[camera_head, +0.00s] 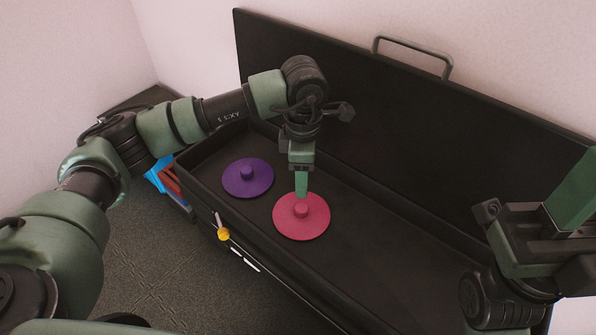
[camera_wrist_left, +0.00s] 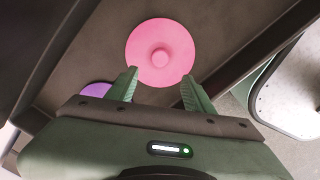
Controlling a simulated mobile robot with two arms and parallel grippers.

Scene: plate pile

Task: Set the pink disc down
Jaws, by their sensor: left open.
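The pink disc (camera_head: 301,222), a flat round plate with a small knob in its middle, lies flat on the floor of the black tray (camera_head: 370,262). It also shows in the left wrist view (camera_wrist_left: 160,36), just beyond my fingertips. My left gripper (camera_head: 301,194) is just above and behind the knob in the head view. In the left wrist view my left gripper (camera_wrist_left: 158,74) has its fingers wide apart with nothing between them. My right gripper (camera_head: 545,215) is at the right edge, away from the disc; its fingertips are not clearly seen.
A purple disc (camera_head: 247,180) with a knob lies left of the pink disc in the same tray. A tall black lid (camera_head: 420,125) with a handle (camera_head: 413,55) stands behind. A yellow knob (camera_head: 223,234) sits on the tray's front. The tray floor right of the pink disc is clear.

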